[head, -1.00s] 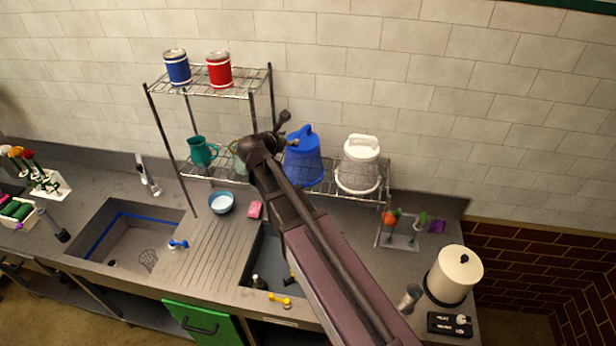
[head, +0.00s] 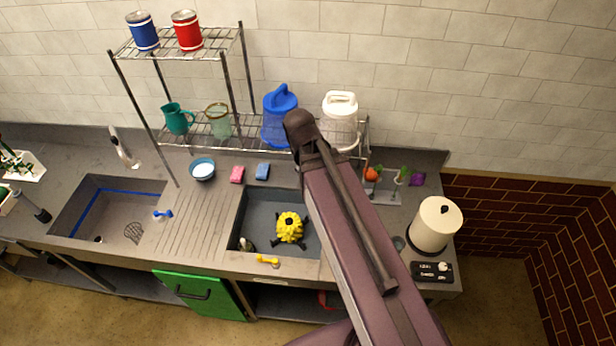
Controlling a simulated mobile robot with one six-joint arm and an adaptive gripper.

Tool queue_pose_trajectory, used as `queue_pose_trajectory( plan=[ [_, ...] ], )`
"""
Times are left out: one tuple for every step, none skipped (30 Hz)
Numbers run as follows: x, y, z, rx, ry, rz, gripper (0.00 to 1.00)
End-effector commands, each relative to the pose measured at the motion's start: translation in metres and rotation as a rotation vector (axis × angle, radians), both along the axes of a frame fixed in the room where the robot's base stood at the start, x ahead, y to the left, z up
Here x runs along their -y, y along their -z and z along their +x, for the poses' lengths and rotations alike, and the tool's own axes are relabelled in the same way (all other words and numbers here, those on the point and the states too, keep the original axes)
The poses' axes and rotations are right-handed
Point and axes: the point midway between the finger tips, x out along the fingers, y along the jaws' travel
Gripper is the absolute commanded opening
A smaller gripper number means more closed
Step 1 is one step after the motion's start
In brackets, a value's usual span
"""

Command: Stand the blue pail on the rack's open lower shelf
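The blue pail (head: 279,118) has a raised handle on top and looks upright on the rack's lower shelf (head: 188,140). It is between a pale green glass jar (head: 218,121) and a white pail (head: 341,121). My arm's dark joint covers part of its right side; I cannot tell from this view whether they touch. My gripper does not show; it is hidden behind my arm. The rack's upper shelf (head: 215,43) holds a blue can (head: 142,30) and a red can (head: 186,30).
A teal pitcher (head: 177,119) stands at the left of the lower shelf. Below are a blue bowl (head: 202,169), a pink sponge (head: 237,174) and a blue sponge (head: 262,171). A yellow object (head: 289,227) lies in the right sink. A cream canister (head: 435,225) stands at the right.

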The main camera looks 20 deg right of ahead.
Motion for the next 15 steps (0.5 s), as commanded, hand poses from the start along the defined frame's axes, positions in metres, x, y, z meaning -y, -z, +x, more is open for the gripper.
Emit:
queue_pose_trajectory(
  plan=[
    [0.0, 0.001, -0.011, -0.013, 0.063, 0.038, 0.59],
    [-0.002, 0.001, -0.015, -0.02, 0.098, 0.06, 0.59],
    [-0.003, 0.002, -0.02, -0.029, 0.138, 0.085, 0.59],
    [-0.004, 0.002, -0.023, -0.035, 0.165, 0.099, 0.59],
    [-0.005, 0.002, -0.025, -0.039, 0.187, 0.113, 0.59],
    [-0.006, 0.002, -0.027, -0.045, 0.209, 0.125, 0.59],
    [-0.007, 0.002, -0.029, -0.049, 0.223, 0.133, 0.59],
    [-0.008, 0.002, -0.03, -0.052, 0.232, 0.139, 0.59],
    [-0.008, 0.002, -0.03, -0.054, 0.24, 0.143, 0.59],
    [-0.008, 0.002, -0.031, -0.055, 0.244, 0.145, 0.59],
    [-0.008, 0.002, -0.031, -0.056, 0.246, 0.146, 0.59],
    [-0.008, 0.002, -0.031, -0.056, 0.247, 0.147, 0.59],
    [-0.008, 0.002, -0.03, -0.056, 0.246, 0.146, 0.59],
    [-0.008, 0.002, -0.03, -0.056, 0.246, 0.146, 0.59],
    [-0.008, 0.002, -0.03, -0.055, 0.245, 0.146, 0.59]
  ],
)
